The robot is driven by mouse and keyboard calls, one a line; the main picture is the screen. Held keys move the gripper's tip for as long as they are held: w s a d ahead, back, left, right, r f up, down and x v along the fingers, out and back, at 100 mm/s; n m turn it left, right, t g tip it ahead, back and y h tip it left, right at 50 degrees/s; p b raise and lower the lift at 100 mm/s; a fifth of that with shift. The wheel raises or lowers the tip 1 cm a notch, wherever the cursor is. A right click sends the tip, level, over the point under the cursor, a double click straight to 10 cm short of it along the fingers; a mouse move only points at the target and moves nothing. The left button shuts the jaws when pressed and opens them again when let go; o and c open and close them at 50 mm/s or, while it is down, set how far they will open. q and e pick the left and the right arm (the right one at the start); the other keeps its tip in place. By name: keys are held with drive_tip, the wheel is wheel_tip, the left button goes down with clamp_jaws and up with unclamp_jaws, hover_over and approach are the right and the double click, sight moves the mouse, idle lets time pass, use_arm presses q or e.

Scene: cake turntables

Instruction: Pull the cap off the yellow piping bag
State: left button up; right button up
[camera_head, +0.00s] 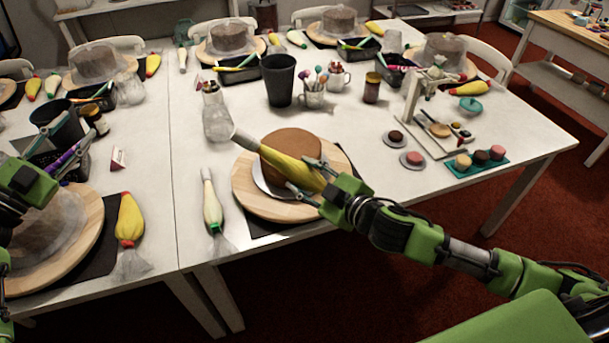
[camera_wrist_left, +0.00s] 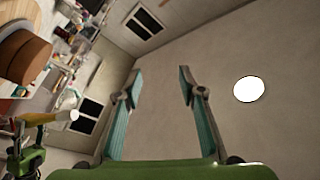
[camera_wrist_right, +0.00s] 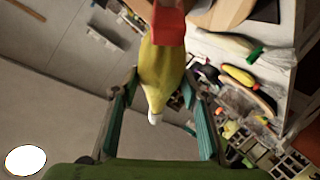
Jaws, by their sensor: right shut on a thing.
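The yellow piping bag (camera_head: 290,167) is held slanting above a brown cake (camera_head: 292,145) on a round wooden board. Its pale end (camera_head: 243,140) points up and left, and this also shows in the left wrist view (camera_wrist_left: 68,115). My right gripper (camera_head: 303,174) is shut on the bag near its lower right end. In the right wrist view the bag (camera_wrist_right: 160,68) lies between the fingers, with a red piece (camera_wrist_right: 168,25) at the top and a white end below. My left gripper (camera_wrist_left: 158,78) is open and empty, at the left edge of the head view, apart from the bag.
A white-green piping bag (camera_head: 211,205) lies left of the board (camera_head: 243,187). Another yellow bag (camera_head: 130,220) with red ends lies farther left. A clear bottle (camera_head: 217,122), a black cup (camera_head: 279,80) and a tool jar (camera_head: 314,98) stand behind the cake.

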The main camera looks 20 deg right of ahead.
use_arm(q)
drive_tip(key=s+d+r+m+g+h, duration=0.2)
drive_tip(key=d+m+g, duration=0.25)
drive_tip(key=d, duration=0.35)
drive_tip(key=s+d+r+m+g+h, duration=0.1)
drive_tip(key=d+r+m+g, duration=0.15)
drive_tip(key=d+m, duration=0.5)
drive_tip(key=m+g+y, duration=0.4)
drive_tip(key=m+g, duration=0.2)
drive_tip(key=m, duration=0.1)
approach(237, 142)
drive_tip(key=w+d+r, duration=0.1)
drive_tip(key=shift+y, duration=0.5)
drive_tip(key=shift+x, duration=4.7)
drive_tip(key=shift+s+d, duration=0.1)
drive_tip(key=shift+r, duration=0.1)
drive_tip(key=c, duration=1)
use_arm(e)
drive_tip(key=shift+o, duration=0.6)
